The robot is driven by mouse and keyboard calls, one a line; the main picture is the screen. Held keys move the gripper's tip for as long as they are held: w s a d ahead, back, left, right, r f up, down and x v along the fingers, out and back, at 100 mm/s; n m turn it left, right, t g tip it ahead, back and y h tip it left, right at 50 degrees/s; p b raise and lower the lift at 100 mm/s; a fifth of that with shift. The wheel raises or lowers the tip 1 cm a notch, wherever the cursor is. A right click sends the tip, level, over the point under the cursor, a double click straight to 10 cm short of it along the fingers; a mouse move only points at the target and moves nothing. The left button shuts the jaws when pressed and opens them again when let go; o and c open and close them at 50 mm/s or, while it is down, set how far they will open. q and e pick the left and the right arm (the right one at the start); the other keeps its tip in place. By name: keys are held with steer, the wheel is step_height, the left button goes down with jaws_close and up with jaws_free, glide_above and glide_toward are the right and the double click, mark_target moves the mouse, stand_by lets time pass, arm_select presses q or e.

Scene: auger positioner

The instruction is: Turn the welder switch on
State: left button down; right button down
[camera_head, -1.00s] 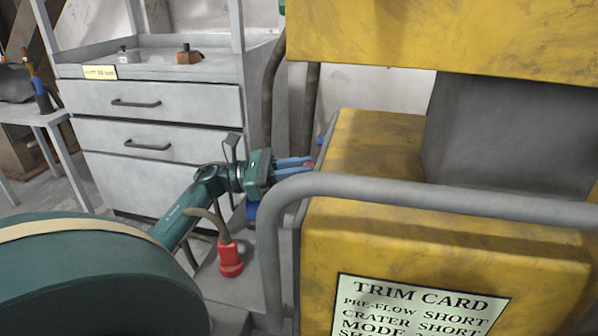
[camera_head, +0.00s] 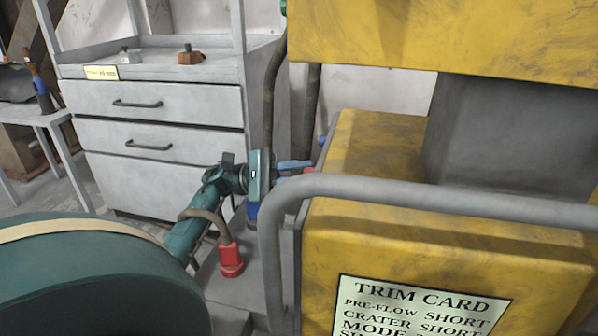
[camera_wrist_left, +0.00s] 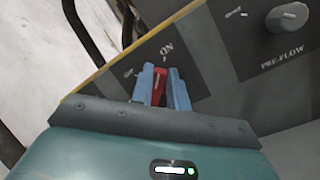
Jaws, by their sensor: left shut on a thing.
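The welder switch is a red lever (camera_wrist_left: 159,86) on the dark grey panel (camera_wrist_left: 215,70), under the letters "ON" in the left wrist view. My left gripper (camera_wrist_left: 163,88) is shut on it, with its blue fingers on either side of the lever. In the head view, my left gripper (camera_head: 300,168) reaches from the left to the side of the yellow welder (camera_head: 365,150). Only a small bit of red shows at its fingertips there, and the panel face is hidden. My right gripper is not in view.
A grey tube rail (camera_head: 430,198) runs across the welder front, close to my left gripper. A "PRE-FLOW" knob (camera_wrist_left: 287,17) sits to the right on the panel. A grey drawer cabinet (camera_head: 160,105) stands behind on the left. A trim card (camera_head: 415,306) is on the welder front.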

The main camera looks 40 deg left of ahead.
arm_select(q)
steer(key=shift+f, duration=0.1)
stand_by(0.3)
steer(key=c, duration=1.4)
jaws_free()
steer(key=shift+o, duration=0.2)
